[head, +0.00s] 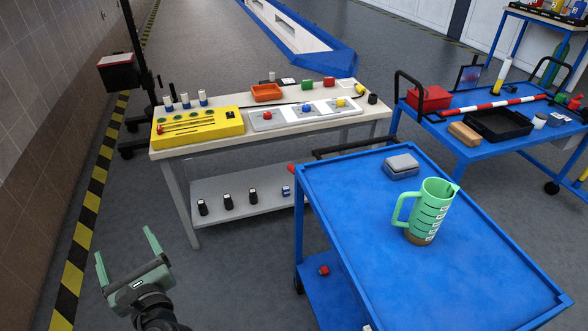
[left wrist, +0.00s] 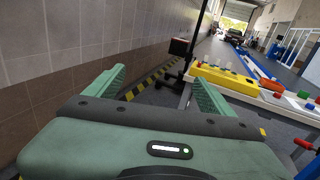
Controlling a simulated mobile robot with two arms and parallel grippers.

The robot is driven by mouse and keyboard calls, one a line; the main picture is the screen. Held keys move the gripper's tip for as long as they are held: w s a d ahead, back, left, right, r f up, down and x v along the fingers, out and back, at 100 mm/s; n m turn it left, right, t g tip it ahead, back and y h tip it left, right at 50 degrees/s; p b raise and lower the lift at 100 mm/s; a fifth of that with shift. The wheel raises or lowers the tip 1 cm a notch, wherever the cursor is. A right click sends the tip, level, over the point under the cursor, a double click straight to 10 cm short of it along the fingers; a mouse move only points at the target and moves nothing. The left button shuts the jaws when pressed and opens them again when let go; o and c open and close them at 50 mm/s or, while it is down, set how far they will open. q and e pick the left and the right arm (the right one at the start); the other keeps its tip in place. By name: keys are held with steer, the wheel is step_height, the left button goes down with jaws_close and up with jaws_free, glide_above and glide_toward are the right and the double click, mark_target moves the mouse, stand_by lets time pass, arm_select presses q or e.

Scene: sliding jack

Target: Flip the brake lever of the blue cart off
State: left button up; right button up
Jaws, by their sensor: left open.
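The blue cart (head: 340,215) stands at the right front in the head view, with a dark push handle (head: 355,147) at its far end. A small red piece (head: 291,168) sticks out at its far left corner and looks like the brake lever. It seems to show in the left wrist view too (left wrist: 303,143), at the right edge. Its exact setting is too small to tell. My left gripper (head: 126,247) is open and empty, well left of the cart, over the floor. Its fingers (left wrist: 155,80) point ahead in the left wrist view. My right gripper is not in view.
A green measuring jug (head: 430,212) and a grey box (head: 401,166) sit on the cart. A workbench (head: 172,150) with a yellow tool tray (head: 197,128) stands behind. A second blue cart (head: 440,135) stands right. Floor between my left gripper and the cart is clear.

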arm_select(q)
steer(key=shift+s+a+r+y, duration=0.1)
steer(key=shift+r+y, duration=0.05)
steer(key=shift+r, duration=0.25)
steer(key=shift+s+a+r+y, duration=0.1)
steer(key=shift+r+y, duration=0.05)
steer(key=shift+r, duration=0.25)
